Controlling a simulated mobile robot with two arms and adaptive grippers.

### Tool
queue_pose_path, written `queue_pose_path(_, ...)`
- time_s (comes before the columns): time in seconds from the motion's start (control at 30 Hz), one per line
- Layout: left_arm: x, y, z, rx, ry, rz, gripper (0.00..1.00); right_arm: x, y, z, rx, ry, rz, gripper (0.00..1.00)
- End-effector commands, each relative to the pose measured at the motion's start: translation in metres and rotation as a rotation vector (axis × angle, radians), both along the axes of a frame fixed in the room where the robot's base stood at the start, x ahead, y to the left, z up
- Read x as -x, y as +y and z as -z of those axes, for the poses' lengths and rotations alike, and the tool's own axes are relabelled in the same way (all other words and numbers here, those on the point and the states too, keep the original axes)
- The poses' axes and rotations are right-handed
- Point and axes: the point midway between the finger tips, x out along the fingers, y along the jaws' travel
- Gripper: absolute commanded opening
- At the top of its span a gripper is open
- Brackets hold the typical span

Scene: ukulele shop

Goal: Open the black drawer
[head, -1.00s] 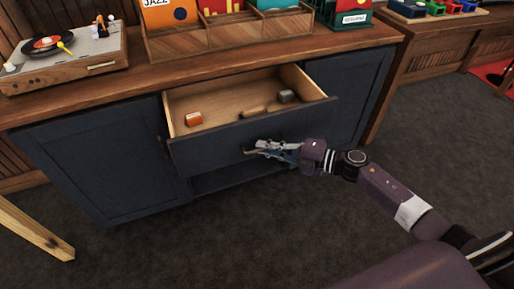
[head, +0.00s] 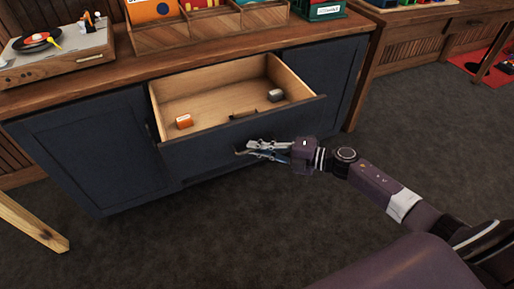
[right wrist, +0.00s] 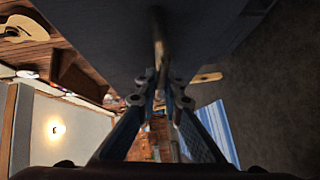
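The black drawer (head: 200,149) is pulled out of the dark cabinet (head: 85,155), showing its pale wooden inside. Inside lie an orange-and-white block (head: 183,121), a grey block (head: 276,95) and a dark brownish piece (head: 243,115) near the front panel. My right gripper (head: 245,151) is at the drawer's front. In the right wrist view, the brass-coloured bar handle (right wrist: 160,40) runs between the fingers of my right gripper (right wrist: 161,82), which look closed around it. My left gripper is not in view.
The wooden countertop (head: 110,82) above holds a record player (head: 55,50) and a record crate (head: 210,28). A pale wooden leg (head: 35,222) stands at the left. The dark carpet (head: 200,235) in front of the drawer is clear.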

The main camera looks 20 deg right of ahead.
Motion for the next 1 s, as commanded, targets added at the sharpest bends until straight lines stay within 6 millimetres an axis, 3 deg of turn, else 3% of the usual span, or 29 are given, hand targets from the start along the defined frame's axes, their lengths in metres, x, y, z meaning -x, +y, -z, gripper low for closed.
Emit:
queue_pose_path(0.2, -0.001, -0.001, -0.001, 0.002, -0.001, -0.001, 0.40, 0.000, -0.001, 0.000, 0.000, 0.000, 0.002, 0.25)
queue_pose_path(0.57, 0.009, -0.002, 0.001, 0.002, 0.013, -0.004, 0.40, 0.005, -0.006, 0.000, 0.000, 0.001, 0.002, 0.25)
queue_pose_path(1.0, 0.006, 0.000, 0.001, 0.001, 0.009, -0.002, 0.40, 0.062, -0.068, -0.012, 0.003, 0.003, 0.002, 0.25)
